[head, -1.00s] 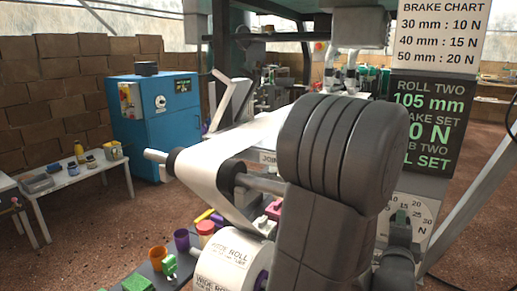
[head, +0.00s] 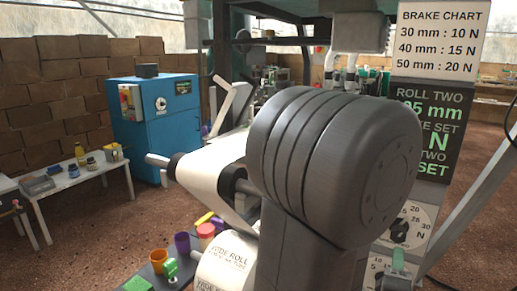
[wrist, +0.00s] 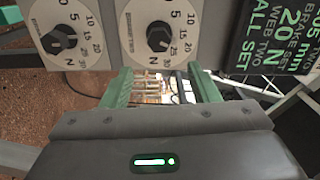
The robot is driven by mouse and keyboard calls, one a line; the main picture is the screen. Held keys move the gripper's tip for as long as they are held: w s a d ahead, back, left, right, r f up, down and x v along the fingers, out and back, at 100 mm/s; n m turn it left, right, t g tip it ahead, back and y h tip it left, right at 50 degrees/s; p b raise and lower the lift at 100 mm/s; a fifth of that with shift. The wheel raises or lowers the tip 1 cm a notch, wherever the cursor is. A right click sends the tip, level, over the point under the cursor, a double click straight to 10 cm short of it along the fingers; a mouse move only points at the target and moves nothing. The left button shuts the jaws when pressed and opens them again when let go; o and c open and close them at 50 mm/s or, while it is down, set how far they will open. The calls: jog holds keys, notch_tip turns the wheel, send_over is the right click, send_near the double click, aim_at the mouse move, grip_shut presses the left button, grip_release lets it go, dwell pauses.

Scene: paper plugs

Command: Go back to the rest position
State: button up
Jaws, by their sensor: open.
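My gripper (wrist: 162,88) is open in the wrist view, its two green fingers apart with nothing between them. Two brake dials sit above the fingers: a left dial (wrist: 66,30) and a right dial (wrist: 160,35), each with a black knob. The fingers are below the dials; I cannot tell whether either touches the panel. In the head view my arm covers the middle, and a dial (head: 407,222) shows at its right. The white paper roll (head: 222,262), lettered "WIDE ROLL", is partly hidden behind my arm.
A dark sign (head: 436,125) with green letters and a brake chart (head: 443,38) stand at the right. A blue cabinet (head: 150,130) and a white table (head: 85,178) are at the left. Coloured cups, including a purple one (head: 182,243), stand near the roll. Brown floor between is open.

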aim_at(398, 237)
jog(key=b+x, duration=0.1)
jog(key=x, duration=1.2)
jog(key=shift+w+f, duration=0.1)
jog(key=shift+f, duration=0.1)
jog(key=shift+w+n, duration=0.15)
jog(key=shift+n, duration=0.15)
jog(key=n, duration=0.3)
jog(key=shift+r+n, duration=0.1)
jog(key=shift+n, duration=0.3)
jog(key=n+p, duration=0.2)
jog(key=n, duration=0.2)
jog(key=shift+n, duration=0.3)
jog(key=n+p, duration=0.2)
jog(key=n, duration=0.1)
jog(key=shift+r+n, duration=0.1)
jog(key=shift+n, duration=0.2)
jog(key=n+p, duration=0.4)
jog(key=shift+f+b, duration=0.25)
jog(key=shift+b, duration=0.05)
jog(key=shift+s+a+r, duration=0.15)
jog(key=shift+s+a, duration=0.05)
jog(key=shift+s, duration=0.4)
